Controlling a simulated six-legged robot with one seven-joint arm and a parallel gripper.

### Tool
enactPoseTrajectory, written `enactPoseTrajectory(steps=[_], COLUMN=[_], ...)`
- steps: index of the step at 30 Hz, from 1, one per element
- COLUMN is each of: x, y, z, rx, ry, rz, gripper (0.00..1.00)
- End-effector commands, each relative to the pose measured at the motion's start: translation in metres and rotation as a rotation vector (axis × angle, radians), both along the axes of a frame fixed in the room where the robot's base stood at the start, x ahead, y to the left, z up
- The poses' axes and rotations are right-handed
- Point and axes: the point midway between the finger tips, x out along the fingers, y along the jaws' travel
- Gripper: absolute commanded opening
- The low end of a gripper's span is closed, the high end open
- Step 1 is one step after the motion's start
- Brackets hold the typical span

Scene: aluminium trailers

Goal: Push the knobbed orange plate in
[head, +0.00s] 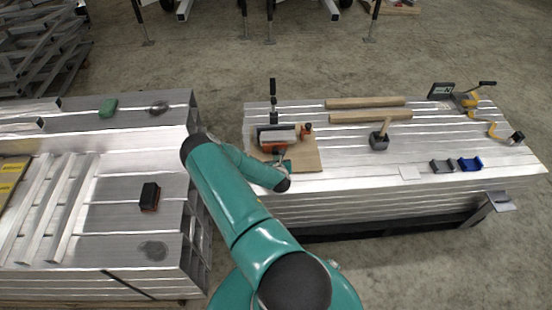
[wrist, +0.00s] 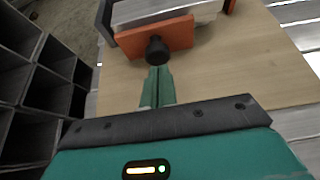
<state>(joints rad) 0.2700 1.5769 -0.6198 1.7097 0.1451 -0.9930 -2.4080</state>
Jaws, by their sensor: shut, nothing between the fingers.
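The orange plate (wrist: 180,36) stands upright in the wrist view, with a round black knob (wrist: 157,49) on its near face. A silver metal block (wrist: 160,10) lies directly behind the plate. My gripper (wrist: 157,72) is shut and empty, its green fingertips pointing at the knob from the near side. The tips look very close to the knob; I cannot tell if they touch. In the head view my gripper (head: 282,161) is at the near side of the clamp-like fixture (head: 277,136), and my arm partly hides this area.
The fixture sits on a wooden board (head: 308,162) on the right metal stack (head: 350,180). Two wooden bars (head: 365,103), a mallet (head: 379,139) and blue and grey brackets (head: 469,164) lie to the right. A gap separates it from the left stack (head: 100,215).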

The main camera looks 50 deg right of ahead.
Motion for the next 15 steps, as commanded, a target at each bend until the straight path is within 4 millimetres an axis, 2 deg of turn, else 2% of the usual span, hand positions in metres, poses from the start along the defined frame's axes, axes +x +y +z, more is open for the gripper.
enactPoseTrajectory(steps=[15], x=[0.0085], y=[-0.0091], z=[0.0006], rx=[-0.001], ry=[0.000], rz=[0.001], gripper=[0.00])
